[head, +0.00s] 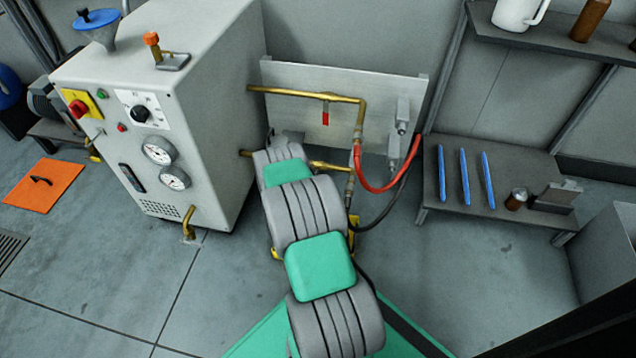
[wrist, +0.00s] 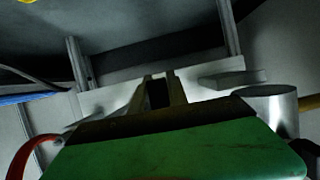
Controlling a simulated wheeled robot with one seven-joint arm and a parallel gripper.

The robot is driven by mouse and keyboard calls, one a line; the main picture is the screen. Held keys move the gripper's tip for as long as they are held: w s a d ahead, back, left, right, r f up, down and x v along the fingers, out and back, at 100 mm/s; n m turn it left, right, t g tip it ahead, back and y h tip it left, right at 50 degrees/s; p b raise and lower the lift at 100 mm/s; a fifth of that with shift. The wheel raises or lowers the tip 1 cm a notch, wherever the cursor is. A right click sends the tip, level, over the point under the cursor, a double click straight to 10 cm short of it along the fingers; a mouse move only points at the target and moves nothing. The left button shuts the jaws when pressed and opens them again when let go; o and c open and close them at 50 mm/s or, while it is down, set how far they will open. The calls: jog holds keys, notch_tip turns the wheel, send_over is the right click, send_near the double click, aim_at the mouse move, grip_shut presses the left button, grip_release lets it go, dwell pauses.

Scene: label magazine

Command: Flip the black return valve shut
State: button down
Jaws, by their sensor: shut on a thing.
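The brass return pipe (head: 330,166) runs low from the white machine (head: 190,110) toward the back panel, and my arm covers part of it. The black return valve is hidden behind my arm in the head view. In the wrist view my gripper (wrist: 161,78) has its two fingers close together, with a dark piece (wrist: 158,93) between them that looks like the valve's black handle. How far the handle is turned cannot be made out. The upper brass pipe (head: 290,92) carries a red valve handle (head: 325,118), apart from my gripper.
A red hose (head: 374,187) and a dark hose (head: 388,209) hang right of the pipes. A low bench (head: 500,216) with blue rods (head: 464,177) stands at the right. An orange mat (head: 43,186) lies at the left. Floor between machine and bench is partly clear.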

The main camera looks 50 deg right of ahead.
jog(key=c, duration=1.6)
grip_release()
jog(key=shift+o, duration=0.2)
jog(key=shift+a+r, duration=0.1)
jog(key=p+v, duration=0.2)
jog(key=v, duration=0.5)
jog(key=shift+s+a+p, duration=0.15)
jog(key=shift+a+p, duration=0.1)
jog(key=shift+p, duration=0.15)
